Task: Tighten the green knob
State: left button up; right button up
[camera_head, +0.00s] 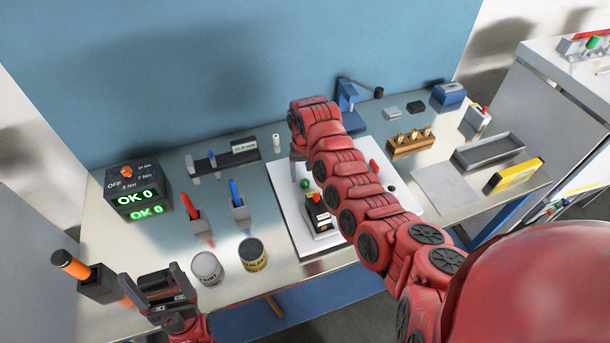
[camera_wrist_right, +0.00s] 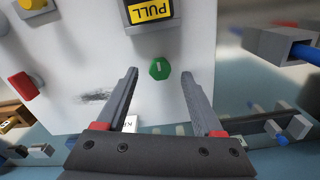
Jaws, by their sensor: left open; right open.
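The green knob (camera_head: 305,183) sits on a white panel (camera_head: 283,202) in the middle of the bench. In the right wrist view the green knob (camera_wrist_right: 160,68) has a pale mark on its face and shows between and beyond the fingertips. My right gripper (camera_wrist_right: 160,88) is open, with one finger on each side of the knob's line and nothing between them. In the head view my right gripper (camera_head: 298,168) is over the panel, partly hidden by its own arm. My left gripper (camera_head: 152,285) is open and empty near the front left edge of the bench.
A block marked PULL (camera_wrist_right: 150,12) and a red knob (camera_wrist_right: 23,86) are on the panel near the green knob. Two cans, a paint can (camera_head: 207,268) and a yellow-labelled can (camera_head: 252,254), stand left of the panel. A display box (camera_head: 137,193) reads OK 0.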

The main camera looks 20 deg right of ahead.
aim_at(305, 184)
jog(key=shift+d+f, duration=0.1)
jog(key=shift+f, duration=0.3)
jog(key=shift+f+p, duration=0.3)
jog(key=shift+f, duration=0.5)
grip_shut()
